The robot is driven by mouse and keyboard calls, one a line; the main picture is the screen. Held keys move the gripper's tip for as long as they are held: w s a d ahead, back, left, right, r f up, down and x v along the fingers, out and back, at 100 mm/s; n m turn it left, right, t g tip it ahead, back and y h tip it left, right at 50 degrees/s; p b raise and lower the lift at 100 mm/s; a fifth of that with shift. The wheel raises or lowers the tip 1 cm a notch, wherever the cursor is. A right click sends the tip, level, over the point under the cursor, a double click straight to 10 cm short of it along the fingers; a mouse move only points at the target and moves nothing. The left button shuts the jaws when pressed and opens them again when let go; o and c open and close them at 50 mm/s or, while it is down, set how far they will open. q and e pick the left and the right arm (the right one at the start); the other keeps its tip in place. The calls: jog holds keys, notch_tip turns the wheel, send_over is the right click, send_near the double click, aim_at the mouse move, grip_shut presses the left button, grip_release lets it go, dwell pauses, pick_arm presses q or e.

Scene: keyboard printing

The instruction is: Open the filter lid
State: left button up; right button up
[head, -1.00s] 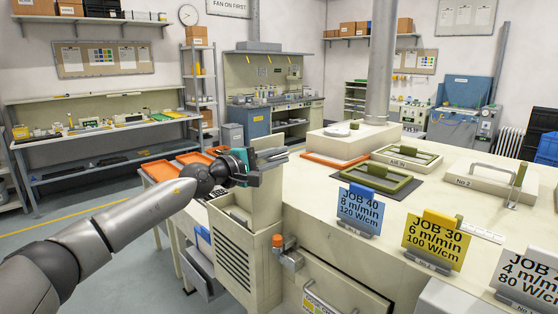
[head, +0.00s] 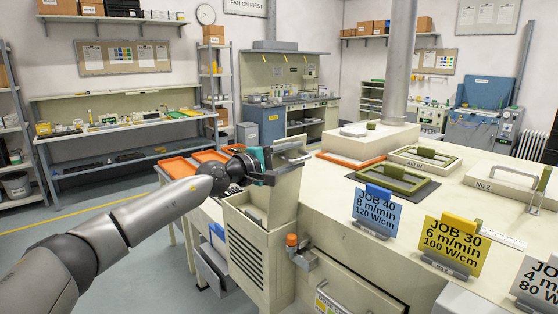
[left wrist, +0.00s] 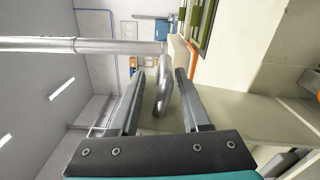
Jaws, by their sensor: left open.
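The filter box (head: 262,245) is a beige housing with louvred slots at the left end of the long machine. Its top is open, and the filter lid (head: 286,190) stands upright at the right side of the opening. My left gripper (head: 291,158) is at the lid's upper edge, with its fingers pointing right. In the left wrist view, a rounded grey metal handle (left wrist: 162,96) lies between the two open fingers (left wrist: 160,76). I cannot tell whether a finger touches it. My right gripper is not in view.
An orange-capped fitting (head: 292,240) sticks out beside the box. Blue (head: 376,210) and yellow (head: 452,245) job cards stand along the machine's front edge. Green frames (head: 392,180) lie on its top. Orange trays (head: 180,168) sit behind my left arm.

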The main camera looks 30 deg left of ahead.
pick_arm(q)
jog(key=b+v, duration=0.3)
jog(key=v, duration=0.4)
jog(key=shift+s+a+f, duration=0.15)
jog(key=shift+s, duration=0.2)
jog(key=b+v, duration=0.7)
jog(key=b, duration=0.6)
jog(key=shift+s+r, duration=0.15)
jog(key=shift+r, duration=0.1)
